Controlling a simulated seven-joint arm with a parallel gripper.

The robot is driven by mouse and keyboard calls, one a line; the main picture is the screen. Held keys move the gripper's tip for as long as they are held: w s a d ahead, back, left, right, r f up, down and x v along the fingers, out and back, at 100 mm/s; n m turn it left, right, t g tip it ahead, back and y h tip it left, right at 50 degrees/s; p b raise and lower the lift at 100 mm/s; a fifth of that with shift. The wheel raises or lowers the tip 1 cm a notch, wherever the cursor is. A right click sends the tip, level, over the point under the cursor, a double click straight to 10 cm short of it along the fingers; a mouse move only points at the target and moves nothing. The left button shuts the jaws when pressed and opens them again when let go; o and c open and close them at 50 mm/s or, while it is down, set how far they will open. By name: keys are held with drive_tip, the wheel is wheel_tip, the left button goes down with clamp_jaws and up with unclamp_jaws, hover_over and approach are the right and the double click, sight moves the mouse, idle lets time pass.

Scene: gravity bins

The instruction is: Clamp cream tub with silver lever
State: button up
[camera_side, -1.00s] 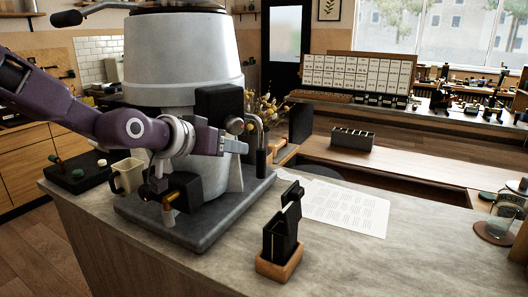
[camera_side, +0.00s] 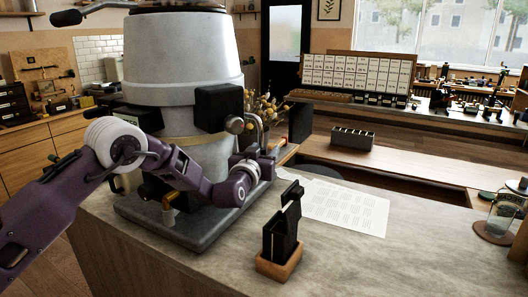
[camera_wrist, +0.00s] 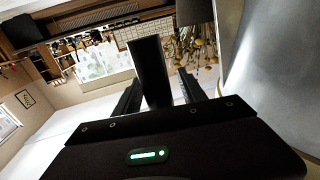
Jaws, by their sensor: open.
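The large pale tub (camera_side: 182,62) stands upright on a grey slab base (camera_side: 190,232); its side fills the right of the wrist view (camera_wrist: 275,75). The silver lever (camera_side: 259,124) curves down at the tub's right side from a black block. My gripper (camera_side: 268,156) is at the lever's lower end and hides its black grip in the side view. In the wrist view the black grip (camera_wrist: 152,70) stands between my two open fingers. I cannot tell whether either finger touches it.
A black holder in a wooden block (camera_side: 279,255) stands in front of the base. A printed sheet (camera_side: 345,207) lies on the counter to its right. A glass jar (camera_side: 503,215) stands at the far right.

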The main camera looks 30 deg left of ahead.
drive_tip(key=shift+c, duration=0.4)
clamp_jaws()
idle(0.9)
